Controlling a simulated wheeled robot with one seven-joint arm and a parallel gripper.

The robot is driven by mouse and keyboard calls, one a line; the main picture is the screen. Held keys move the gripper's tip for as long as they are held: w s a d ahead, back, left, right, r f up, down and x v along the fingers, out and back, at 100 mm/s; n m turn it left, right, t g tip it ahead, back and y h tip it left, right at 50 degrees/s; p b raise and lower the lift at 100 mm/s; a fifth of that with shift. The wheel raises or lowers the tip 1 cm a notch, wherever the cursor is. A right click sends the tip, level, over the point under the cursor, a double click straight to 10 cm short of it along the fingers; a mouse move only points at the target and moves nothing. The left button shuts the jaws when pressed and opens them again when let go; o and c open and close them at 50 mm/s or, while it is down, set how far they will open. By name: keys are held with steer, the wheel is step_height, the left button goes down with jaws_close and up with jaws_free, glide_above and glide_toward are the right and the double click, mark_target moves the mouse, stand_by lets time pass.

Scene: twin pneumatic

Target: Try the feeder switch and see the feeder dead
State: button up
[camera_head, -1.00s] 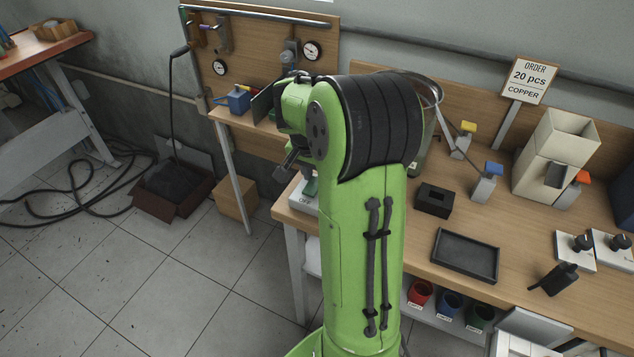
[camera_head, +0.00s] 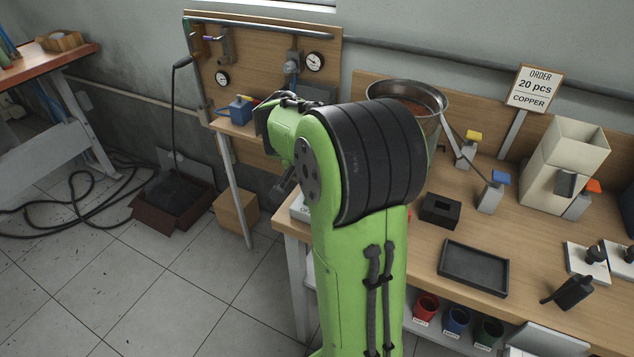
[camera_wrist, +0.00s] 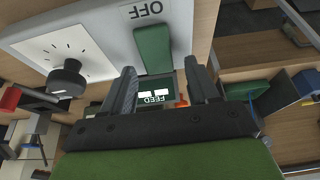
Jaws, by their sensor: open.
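In the wrist view, a white control box shows upside down with an "OFF" label, a green switch paddle (camera_wrist: 153,48), a small dark "FEED" display (camera_wrist: 157,97) and a black knob (camera_wrist: 66,80) on a white dial plate. My gripper (camera_wrist: 158,68) is open and empty. Its two fingers stand either side of the paddle's near end; whether they touch it I cannot tell. In the head view, the steel feeder bowl (camera_head: 408,90) with copper-coloured contents stands on the bench, partly behind my green arm. The fingers and most of the control box are hidden there.
On the bench (camera_head: 540,230) are a black block (camera_head: 440,208), a black tray (camera_head: 473,268), a beige hopper (camera_head: 565,160) and an order sign (camera_head: 534,87) reading 20 pcs copper. Several coloured bins sit below. The floor to the left has a cardboard box (camera_head: 237,213) and a hose.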

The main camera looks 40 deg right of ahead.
steer(key=p+v, duration=0.5)
steer(key=v, duration=1)
steer(key=shift+r+p, duration=0.35)
steer(key=shift+p, duration=0.05)
steer(key=shift+a, duration=0.15)
steer(key=s+a+r+n+t+y+p, duration=0.2)
steer(key=s+a+n+p, duration=0.1)
steer(key=s+a+n, duration=0.4)
steer(key=s+a+r+n+t+y+p, duration=0.2)
steer(key=s+a+n, duration=0.5)
steer(key=a, duration=0.4)
steer(key=shift+r+p, duration=0.5)
steer(key=shift+p, duration=0.7)
